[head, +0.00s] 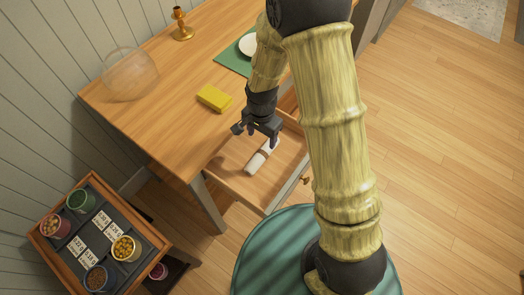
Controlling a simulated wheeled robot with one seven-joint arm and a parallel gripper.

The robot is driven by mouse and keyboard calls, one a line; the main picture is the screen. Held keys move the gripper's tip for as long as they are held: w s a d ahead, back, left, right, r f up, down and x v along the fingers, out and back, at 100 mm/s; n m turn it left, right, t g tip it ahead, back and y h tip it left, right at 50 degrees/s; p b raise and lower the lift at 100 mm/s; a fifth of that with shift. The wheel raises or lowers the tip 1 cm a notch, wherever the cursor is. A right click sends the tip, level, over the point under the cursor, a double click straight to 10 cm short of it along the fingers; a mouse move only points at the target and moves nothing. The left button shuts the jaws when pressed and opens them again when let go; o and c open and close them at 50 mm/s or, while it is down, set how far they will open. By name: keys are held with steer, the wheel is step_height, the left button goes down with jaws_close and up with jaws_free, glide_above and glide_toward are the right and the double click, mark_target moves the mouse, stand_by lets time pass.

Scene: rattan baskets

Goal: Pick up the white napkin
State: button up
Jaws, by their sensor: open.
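The white napkin (257,161) is rolled up, with a brownish band around its middle. It lies in the open wooden drawer (231,183) of the table. My gripper (257,138) is open and sits above the drawer, just over the upper end of the napkin. Its fingers partly cover that end, and I cannot tell whether they touch it.
The table (163,108) holds a yellow block (214,97), a glass dome (131,73), a brass candlestick (181,25) and a white plate (248,46) on a green mat (232,62). A tray of several small pots (150,238) stands at lower left. The drawer walls surround the napkin.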

glide_above(262, 152)
steer(key=f, duration=0.6)
steer(key=shift+s+f, duration=0.3)
steer(key=shift+s, duration=0.1)
steer(key=shift+w+f+p, duration=0.25)
steer(key=shift+f+p, duration=0.15)
steer(key=shift+f, duration=0.9)
steer(key=shift+w+f+p, duration=0.2)
steer(key=shift+f+p, duration=0.15)
steer(key=shift+f, duration=0.95)
steer(key=shift+d, duration=0.1)
steer(key=shift+c, duration=0.4)
steer(key=c, duration=1)
